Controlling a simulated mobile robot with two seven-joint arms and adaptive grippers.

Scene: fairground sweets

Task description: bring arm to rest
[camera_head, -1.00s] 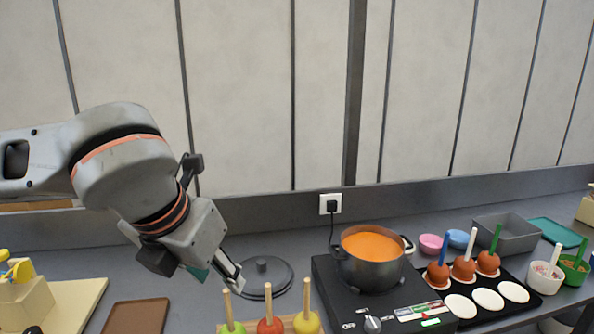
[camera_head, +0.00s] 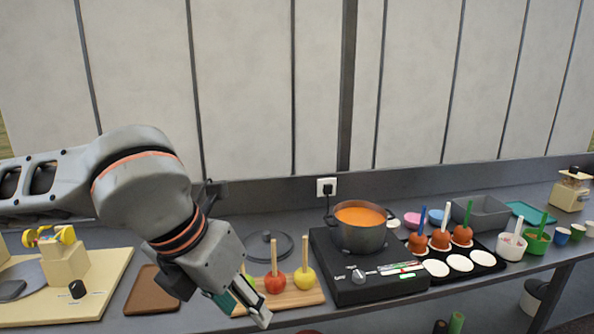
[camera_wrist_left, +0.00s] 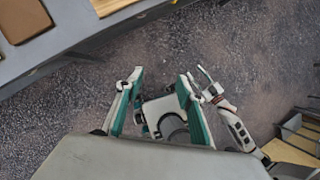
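My left gripper (camera_head: 243,304) hangs low at the counter's front edge in the head view, pointing down and to the right. In the left wrist view (camera_wrist_left: 159,84) its green-padded fingers are apart with nothing between them, over the floor. In the head view it is in front of a wooden board (camera_head: 305,297) with a red apple (camera_head: 275,283) and a yellow apple (camera_head: 305,278) on sticks; it hides part of the board and most of a green apple. A pale jointed part, possibly my right arm, shows at right in the wrist view; its finger state is unclear.
A pot (camera_head: 358,235) of orange liquid stands on a black hob (camera_head: 325,262). Right of it, a black tray (camera_head: 488,258) holds coated apples and white discs. A brown mat (camera_head: 150,290) and a cream board (camera_head: 105,290) lie left. Dark floor is open beyond the counter.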

